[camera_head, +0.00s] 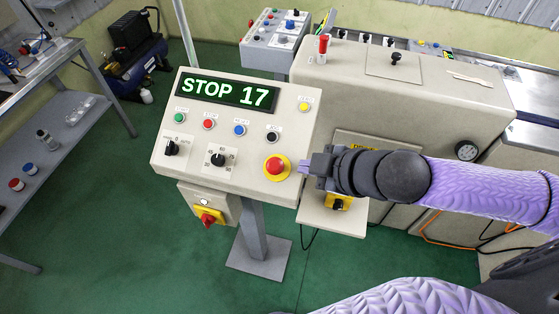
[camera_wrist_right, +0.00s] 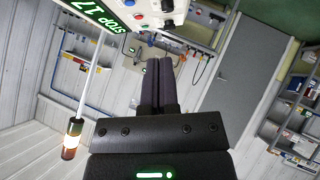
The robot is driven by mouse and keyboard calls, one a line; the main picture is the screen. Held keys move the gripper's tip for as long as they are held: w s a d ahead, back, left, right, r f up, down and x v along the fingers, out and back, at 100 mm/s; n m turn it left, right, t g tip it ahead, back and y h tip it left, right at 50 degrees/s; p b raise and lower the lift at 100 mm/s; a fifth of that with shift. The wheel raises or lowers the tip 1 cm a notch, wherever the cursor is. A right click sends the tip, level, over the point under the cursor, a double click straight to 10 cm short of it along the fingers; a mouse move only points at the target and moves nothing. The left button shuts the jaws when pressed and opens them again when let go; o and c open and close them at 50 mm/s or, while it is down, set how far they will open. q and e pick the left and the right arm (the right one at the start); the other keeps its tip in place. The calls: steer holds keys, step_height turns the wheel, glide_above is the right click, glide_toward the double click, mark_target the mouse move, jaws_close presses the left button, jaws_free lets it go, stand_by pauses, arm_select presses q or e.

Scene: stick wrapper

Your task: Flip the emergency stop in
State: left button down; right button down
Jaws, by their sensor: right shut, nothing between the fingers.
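The emergency stop (camera_head: 276,167) is a red mushroom button on a yellow round base, low on the right of the sloped beige control panel (camera_head: 260,108). The panel's display (camera_head: 229,90) reads "STOP 17" in green. My right gripper (camera_head: 303,168) is shut and empty, just right of the button in the head view; a small gap shows between fingertips and yellow base. In the right wrist view the dark fingers (camera_wrist_right: 158,75) lie together, and the panel's corner shows at the top. The emergency stop is not clear there. My left gripper is not in view.
Small coloured buttons and two black rotary knobs (camera_head: 218,159) share the panel. A red-yellow switch (camera_head: 208,217) hangs below it. A large beige machine (camera_head: 400,90) stands behind, right. A bench (camera_head: 70,110) stands at left. Green floor (camera_head: 130,220) is clear between.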

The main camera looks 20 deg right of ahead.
steer(key=shift+w+d+r, duration=0.1)
steer(key=shift+d, duration=0.1)
glide_above(270, 164)
steer(key=s, duration=0.4)
step_height(270, 164, down, 7)
steer(key=shift+w+d+f+b, duration=0.25)
steer(key=shift+w+f+b, duration=0.1)
steer(key=shift+f, duration=0.15)
steer(key=shift+w+d+f+b, duration=0.25)
steer(key=shift+f+b, duration=0.1)
steer(key=shift+f, duration=0.15)
steer(key=shift+w+d+f, duration=0.2)
steer(key=shift+f, duration=0.25)
